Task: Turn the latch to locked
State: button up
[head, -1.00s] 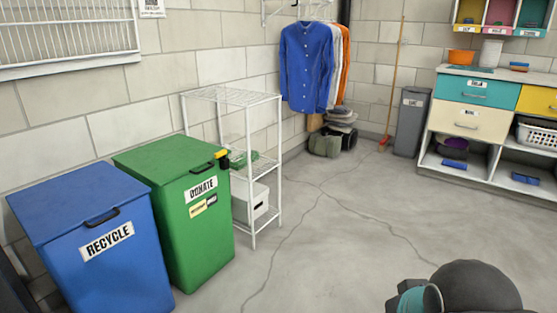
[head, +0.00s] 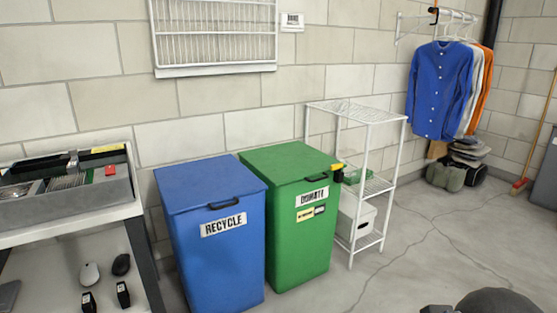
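I cannot make out a latch in the head view. The blue RECYCLE bin (head: 212,255) and the green DONATE bin (head: 300,245) stand side by side against the block wall, lids down, each with a dark handle at the front of its lid. A white wire rack or grille (head: 214,35) is fixed on the wall above them, with a small white sign (head: 292,22) beside it. A dark rounded part of my arm shows at the bottom right edge. My gripper is not clearly in view.
A white wire shelf (head: 370,112) stands right of the bins. Shirts (head: 440,90) hang from a wall rail above boots and a stack. A bench (head: 60,235) with a grey tray (head: 75,205) is at left.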

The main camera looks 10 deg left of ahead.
aim_at(340, 165)
jog(key=u, duration=0.25)
jog(key=i, duration=1.25)
jog(key=z, duration=0.7)
